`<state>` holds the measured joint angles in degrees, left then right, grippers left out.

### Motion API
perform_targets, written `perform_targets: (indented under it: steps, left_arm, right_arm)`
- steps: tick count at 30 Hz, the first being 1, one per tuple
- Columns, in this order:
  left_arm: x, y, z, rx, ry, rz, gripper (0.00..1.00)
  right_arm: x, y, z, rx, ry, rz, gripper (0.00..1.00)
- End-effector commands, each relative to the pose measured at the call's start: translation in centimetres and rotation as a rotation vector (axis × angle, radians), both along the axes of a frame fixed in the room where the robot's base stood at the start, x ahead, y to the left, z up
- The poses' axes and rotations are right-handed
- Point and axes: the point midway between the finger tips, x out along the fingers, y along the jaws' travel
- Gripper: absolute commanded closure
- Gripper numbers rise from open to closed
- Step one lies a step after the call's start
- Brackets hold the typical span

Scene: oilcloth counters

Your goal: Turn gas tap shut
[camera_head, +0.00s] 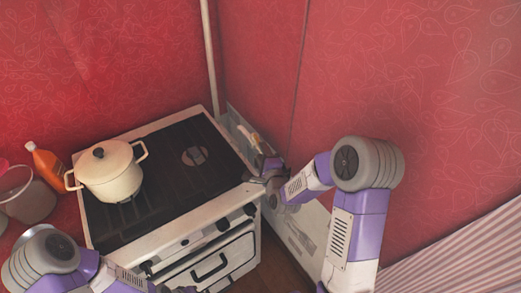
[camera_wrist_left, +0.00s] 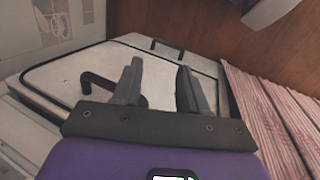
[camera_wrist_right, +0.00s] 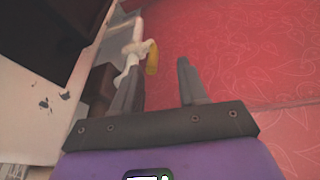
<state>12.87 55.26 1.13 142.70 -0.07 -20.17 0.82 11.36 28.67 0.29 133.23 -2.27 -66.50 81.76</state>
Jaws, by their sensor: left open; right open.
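The gas tap has a yellow handle (camera_head: 255,138) on a pale pipe, low between the stove's right side and the red wall. In the right wrist view the yellow handle (camera_wrist_right: 152,57) hangs beside the white pipe fitting, just past my fingertips. My right gripper (camera_head: 262,163) is open and empty, close in front of the tap; it also shows in the right wrist view (camera_wrist_right: 158,80). I see no contact with the handle. My left gripper (camera_wrist_left: 160,75) is open and empty in front of the oven door (camera_wrist_left: 70,72); in the head view it is mostly cut off at the bottom edge.
The stove (camera_head: 192,243) carries a cream lidded pot (camera_head: 112,178) at its left. An orange bottle (camera_head: 47,160) and a grey bucket (camera_head: 30,200) stand left of it. The gap between stove and red wall (camera_head: 420,90) is narrow. A striped cloth (camera_head: 440,255) lies at lower right.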

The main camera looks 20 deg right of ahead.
Motion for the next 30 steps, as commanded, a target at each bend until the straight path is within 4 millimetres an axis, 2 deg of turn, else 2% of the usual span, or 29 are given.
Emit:
perform_targets:
  steps: [6, 12, 16, 19, 30]
  left_arm:
    - [0.0, 0.0, -1.4, 0.0, 0.0, 0.0, 0.57]
    - [0.0, 0.0, -1.9, 0.0, 0.0, 0.0, 0.57]
    - [0.0, 0.0, -2.0, 0.0, 0.0, 0.0, 0.57]
    - [0.0, 0.0, -2.2, 0.0, 0.0, 0.0, 0.57]
    - [0.0, 0.0, -3.0, 0.0, 0.0, 0.0, 0.57]
  right_arm:
    - [0.2, -1.3, -0.2, -0.418, 0.022, 0.223, 0.58]
    - [-0.3, -2.4, -0.8, -0.676, 0.049, 0.349, 0.58]
    - [-0.4, -2.7, -1.0, -0.743, 0.058, 0.381, 0.58]
    - [0.3, -2.7, -1.2, -0.753, 0.059, 0.388, 0.58]
    - [5.5, -1.9, -2.4, -0.75, 0.059, 0.386, 0.58]
